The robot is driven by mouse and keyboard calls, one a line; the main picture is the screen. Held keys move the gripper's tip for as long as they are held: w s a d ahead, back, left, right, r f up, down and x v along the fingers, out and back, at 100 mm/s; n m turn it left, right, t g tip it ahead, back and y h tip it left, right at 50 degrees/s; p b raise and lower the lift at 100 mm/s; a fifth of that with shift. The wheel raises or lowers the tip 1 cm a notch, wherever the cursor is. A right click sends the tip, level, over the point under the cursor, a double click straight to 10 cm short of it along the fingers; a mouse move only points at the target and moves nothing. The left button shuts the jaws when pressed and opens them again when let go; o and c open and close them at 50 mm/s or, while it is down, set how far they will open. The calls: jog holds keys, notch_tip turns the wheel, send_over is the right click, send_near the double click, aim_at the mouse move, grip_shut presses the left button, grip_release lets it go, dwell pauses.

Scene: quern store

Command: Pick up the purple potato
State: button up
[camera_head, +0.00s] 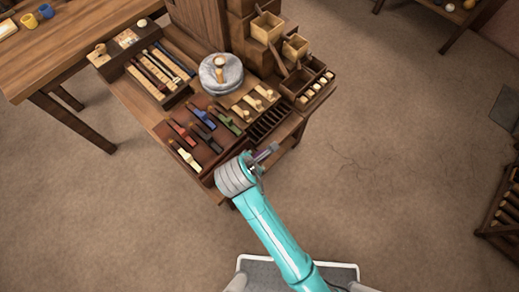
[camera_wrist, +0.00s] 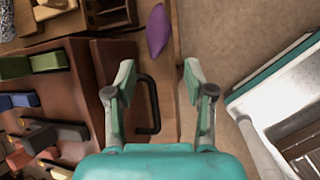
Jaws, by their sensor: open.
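The purple potato (camera_wrist: 158,30) is a slim, pointed shape in the wrist view. It lies on a narrow strip of wood at the edge of the bench, with the brown floor just to its right. My gripper (camera_wrist: 160,72) is open and empty. Its two fingers stand apart, and the potato is beyond their tips, roughly in line with the gap between them. In the head view my gripper (camera_head: 267,155) is at the bench's near right corner, and my wrist hides part of that area. I cannot clearly make out the potato there.
A dark handle (camera_wrist: 150,105) shows between and below the fingers. A slatted rack (camera_head: 268,122) and a board of coloured tools (camera_head: 205,128) are close by on the bench. A round grey quern stone (camera_head: 221,73) stands farther back.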

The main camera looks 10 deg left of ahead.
jog(key=x, duration=0.4)
jog(key=shift+w+f, duration=0.15)
jog(key=shift+w, duration=0.25)
jog(key=shift+d+x, duration=0.1)
jog(key=shift+x, duration=1.25)
jog(key=shift+d+x, duration=0.15)
jog(key=shift+x, duration=1.2)
jog(key=shift+w, duration=0.1)
grip_shut()
